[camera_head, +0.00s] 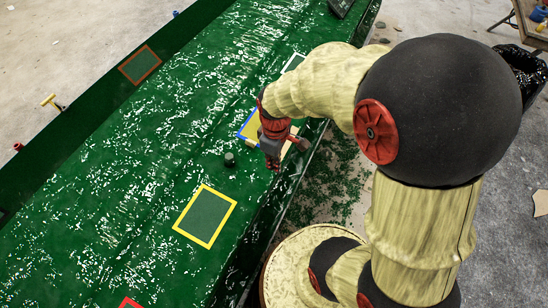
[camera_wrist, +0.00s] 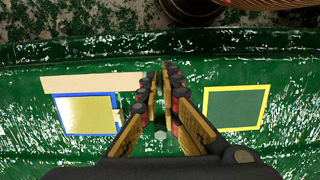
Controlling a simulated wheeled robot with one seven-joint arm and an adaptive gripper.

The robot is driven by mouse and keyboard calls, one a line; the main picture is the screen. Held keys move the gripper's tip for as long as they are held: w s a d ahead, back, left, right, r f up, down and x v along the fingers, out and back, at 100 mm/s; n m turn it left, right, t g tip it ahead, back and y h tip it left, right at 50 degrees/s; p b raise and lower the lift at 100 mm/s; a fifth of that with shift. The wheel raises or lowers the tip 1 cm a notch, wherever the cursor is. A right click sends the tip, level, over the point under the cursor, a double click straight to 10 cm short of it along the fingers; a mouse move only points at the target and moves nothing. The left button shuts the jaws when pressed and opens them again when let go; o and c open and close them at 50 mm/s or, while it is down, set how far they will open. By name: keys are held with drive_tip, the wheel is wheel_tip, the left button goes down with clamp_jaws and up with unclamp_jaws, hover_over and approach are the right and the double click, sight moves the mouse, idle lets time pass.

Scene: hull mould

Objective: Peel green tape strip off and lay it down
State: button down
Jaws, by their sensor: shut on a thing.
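My gripper (camera_head: 272,160) is low over the near edge of the green hull mould (camera_head: 110,190). In the wrist view its fingers (camera_wrist: 162,74) are nearly together, with a thin green sliver between them. This appears to be the green tape strip, but it is hard to tell from the green surface behind. I cannot make out its ends or whether it touches the mould.
A blue frame with yellow inside (camera_wrist: 88,114) and a pale flat strip (camera_wrist: 92,82) lie left of my fingers in the wrist view. A yellow frame (camera_wrist: 207,120) lies right. A short dark peg (camera_head: 229,159) stands nearby. Green scraps (camera_head: 335,185) litter the floor.

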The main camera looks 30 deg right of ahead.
drive_tip(key=shift+s+r+p, duration=0.1)
drive_tip(key=shift+r+p, duration=0.3)
drive_tip(key=shift+r, duration=0.2)
drive_tip(key=shift+s+d+r+p, duration=0.1)
drive_tip(key=shift+s+r+p, duration=0.05)
drive_tip(key=shift+r+p, duration=0.75)
drive_tip(key=shift+s+d+r+p, duration=0.1)
drive_tip(key=shift+r+p, duration=0.6)
drive_tip(key=shift+r, duration=0.4)
drive_tip(key=r+p, duration=0.2)
drive_tip(key=r, duration=0.1)
drive_tip(key=r+p, duration=0.1)
drive_tip(key=shift+s+d+r+p, duration=0.2)
drive_tip(key=shift+s+r+p, duration=0.1)
drive_tip(key=shift+r+p, duration=0.05)
drive_tip(key=shift+f, duration=0.1)
